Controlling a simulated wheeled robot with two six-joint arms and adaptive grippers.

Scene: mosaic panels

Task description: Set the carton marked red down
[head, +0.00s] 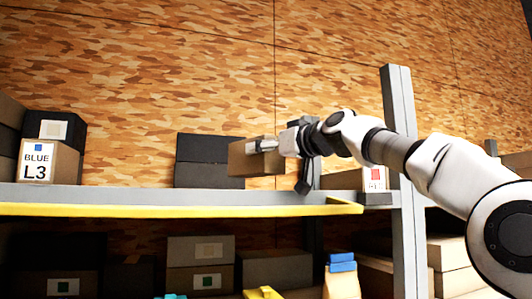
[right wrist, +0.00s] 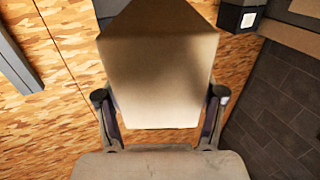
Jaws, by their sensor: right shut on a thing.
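My right gripper (head: 264,146) is shut on a plain brown carton (head: 246,160), held at the shelf's level. In the right wrist view the carton (right wrist: 158,70) sits between the two fingers of the gripper (right wrist: 161,97). No mark shows on its visible faces, so I cannot tell its colour mark. I cannot tell whether its underside touches the shelf board (head: 130,195). A different carton with a red square on its label (head: 375,184) stands on the shelf at the right, partly hidden by my arm and the post. My left gripper is not in view.
A dark box (head: 205,160) stands just left of the held carton. A carton labelled BLUE L3 (head: 48,162) stands at the far left. Bare shelf lies between them. A grey upright post (head: 400,120) rises at the right. Several boxes fill the lower shelf.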

